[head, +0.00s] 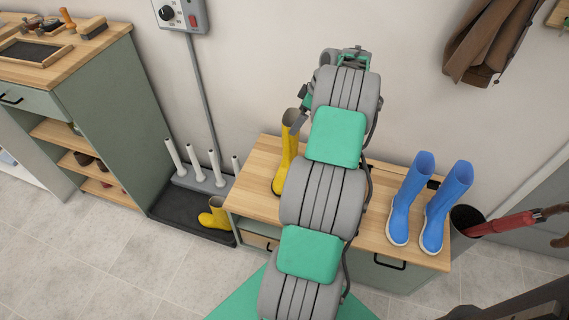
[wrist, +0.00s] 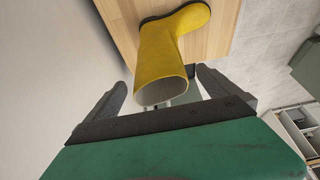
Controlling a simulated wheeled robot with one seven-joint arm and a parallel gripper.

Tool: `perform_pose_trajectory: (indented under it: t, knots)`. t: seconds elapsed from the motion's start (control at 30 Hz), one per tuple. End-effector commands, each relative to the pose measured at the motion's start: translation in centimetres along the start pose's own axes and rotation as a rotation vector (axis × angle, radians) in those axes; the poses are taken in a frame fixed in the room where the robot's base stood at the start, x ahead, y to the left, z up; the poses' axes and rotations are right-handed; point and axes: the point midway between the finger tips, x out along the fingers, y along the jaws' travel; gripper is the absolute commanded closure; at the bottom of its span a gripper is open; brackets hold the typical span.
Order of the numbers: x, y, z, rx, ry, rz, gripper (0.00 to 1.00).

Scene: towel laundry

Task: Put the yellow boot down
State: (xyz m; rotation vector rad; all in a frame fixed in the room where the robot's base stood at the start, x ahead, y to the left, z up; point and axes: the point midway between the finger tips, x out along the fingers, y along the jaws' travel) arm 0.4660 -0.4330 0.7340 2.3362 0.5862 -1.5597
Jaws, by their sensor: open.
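A yellow boot (head: 287,158) stands upright on the wooden bench top (head: 258,172), partly hidden behind my arm in the head view. The wrist view shows the same boot (wrist: 165,58) with its open top towards me and its dark sole on the wood. My gripper (wrist: 161,80) is open, with one finger on either side of the boot's upper shaft. I cannot tell whether either finger touches it. In the head view my arm hides most of the gripper. A second yellow boot (head: 215,214) sits on the dark tray (head: 190,228) on the floor.
Two blue boots (head: 408,200) (head: 446,207) stand at the bench's right end. White drying pegs (head: 195,165) rise behind the tray. A cabinet (head: 115,110) stands at left, and a brown coat (head: 490,40) hangs at upper right. The floor in front at left is clear.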

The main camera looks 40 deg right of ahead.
Motion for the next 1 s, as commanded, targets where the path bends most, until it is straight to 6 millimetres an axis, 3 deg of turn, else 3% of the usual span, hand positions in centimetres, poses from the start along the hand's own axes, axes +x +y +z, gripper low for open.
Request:
perform_pose_trajectory:
  t: [0.53, 0.77, 1.0]
  knots:
    - [7.6, 0.0, 0.1, 0.004, -0.001, -0.001, 0.00]
    - [7.8, 0.1, 0.2, 0.005, -0.001, 0.002, 0.01]
    - [7.8, 0.1, 0.2, 0.005, -0.001, 0.002, 0.20]
